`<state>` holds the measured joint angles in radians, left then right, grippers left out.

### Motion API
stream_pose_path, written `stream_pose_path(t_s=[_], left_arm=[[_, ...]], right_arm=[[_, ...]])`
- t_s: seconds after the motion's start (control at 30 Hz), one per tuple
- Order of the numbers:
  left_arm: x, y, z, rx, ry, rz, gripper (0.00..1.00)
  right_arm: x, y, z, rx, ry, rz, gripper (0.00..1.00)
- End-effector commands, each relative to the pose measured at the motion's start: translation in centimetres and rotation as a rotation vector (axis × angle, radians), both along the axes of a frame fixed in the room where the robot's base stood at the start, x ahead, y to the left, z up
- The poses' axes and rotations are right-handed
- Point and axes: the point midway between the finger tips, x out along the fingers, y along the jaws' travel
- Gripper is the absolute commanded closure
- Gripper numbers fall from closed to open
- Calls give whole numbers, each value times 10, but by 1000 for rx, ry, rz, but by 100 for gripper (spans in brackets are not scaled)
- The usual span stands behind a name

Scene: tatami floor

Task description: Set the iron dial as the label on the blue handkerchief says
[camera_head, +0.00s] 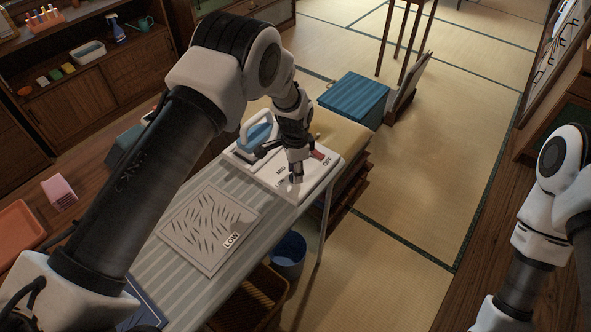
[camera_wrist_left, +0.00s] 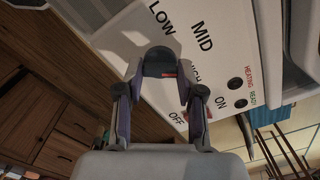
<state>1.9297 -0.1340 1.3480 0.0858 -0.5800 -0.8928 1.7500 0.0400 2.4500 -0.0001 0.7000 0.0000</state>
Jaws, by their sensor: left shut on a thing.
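The white iron station (camera_head: 322,182) stands at the far end of the ironing board, with the blue-and-white iron (camera_head: 256,133) on it. My left gripper (camera_head: 296,178) reaches down over its front panel. In the left wrist view the fingers are shut on the dark round dial (camera_wrist_left: 158,62). LOW, MID, ON and OFF read clearly around it; HIGH is partly hidden. A small red mark shows at the dial's lower right. A dark blue cloth (camera_head: 150,300) lies at the near end, mostly behind my left arm; no label on it is visible. My right gripper is out of view.
A grey leaf-patterned cloth (camera_head: 205,222) labelled LOW lies on the striped ironing board (camera_head: 188,287). A blue bin (camera_head: 289,256) and a wicker basket (camera_head: 252,302) stand beside the board. The tatami to the right is largely clear.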

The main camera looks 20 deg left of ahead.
Motion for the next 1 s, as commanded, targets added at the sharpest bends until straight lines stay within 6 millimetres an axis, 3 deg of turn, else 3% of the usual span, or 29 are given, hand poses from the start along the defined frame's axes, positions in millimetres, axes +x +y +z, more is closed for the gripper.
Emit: stream_pose_path(t_s=[0.5,1.0], left_arm=[[-1,0,0,0,4,-383,97],[0,1,0,0,2,-467,97]], right_arm=[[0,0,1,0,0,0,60],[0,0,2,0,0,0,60]])
